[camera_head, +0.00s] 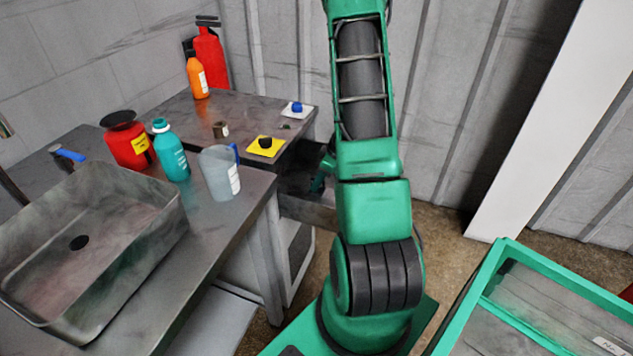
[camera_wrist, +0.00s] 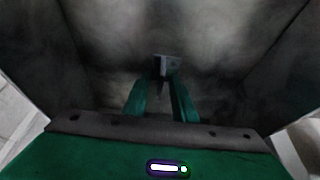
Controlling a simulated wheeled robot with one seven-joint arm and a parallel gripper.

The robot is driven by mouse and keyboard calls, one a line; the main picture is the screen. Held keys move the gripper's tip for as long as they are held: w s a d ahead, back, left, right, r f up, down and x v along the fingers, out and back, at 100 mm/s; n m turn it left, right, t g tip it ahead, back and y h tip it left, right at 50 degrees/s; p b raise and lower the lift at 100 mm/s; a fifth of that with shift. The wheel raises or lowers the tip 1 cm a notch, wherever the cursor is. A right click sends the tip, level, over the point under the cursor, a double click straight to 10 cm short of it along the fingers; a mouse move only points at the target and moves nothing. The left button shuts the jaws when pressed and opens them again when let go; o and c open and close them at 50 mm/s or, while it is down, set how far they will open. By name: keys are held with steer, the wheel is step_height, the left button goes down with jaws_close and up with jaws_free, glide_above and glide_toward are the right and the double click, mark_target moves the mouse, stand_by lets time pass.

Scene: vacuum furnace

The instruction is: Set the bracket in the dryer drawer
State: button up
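The bracket (camera_wrist: 167,64) is a small grey angled piece, seen in the wrist view just past my fingertips, inside the dryer drawer (camera_wrist: 225,75). My gripper (camera_wrist: 157,82) points down into the drawer. Its two green fingers stand apart with a gap between them. The right fingertip overlaps the bracket's lower edge in the picture; I cannot tell whether they touch. In the head view the pulled-out drawer (camera_head: 308,211) shows left of my arm, and my gripper (camera_head: 322,174) is partly hidden there. The bracket is not visible in that view.
Drawer walls stand close around my gripper. A bench (camera_head: 240,101) with a yellow pad (camera_head: 255,153), a white pad (camera_head: 288,113) and bottles lies to the left. A metal sink (camera_head: 130,260), a jug (camera_head: 215,175) and a teal bottle (camera_head: 168,160) are nearer.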

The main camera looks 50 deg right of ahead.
steer(key=v, duration=1.2)
steer(key=s+a+r+m+g, duration=0.2)
steer(key=s+a+r+m, duration=0.4)
steer(key=a+r, duration=0.6)
steer(key=s+a+r+m+g, duration=0.1)
steer(key=s+a+r+m, duration=0.1)
steer(key=s+a, duration=0.3)
steer(key=s+a+r+m+g+h, duration=0.1)
steer(key=s+a+r+m, duration=0.2)
steer(key=s, duration=0.6)
steer(key=shift+a+h, duration=0.3)
steer(key=shift+a, duration=0.65)
steer(key=shift+s, duration=0.1)
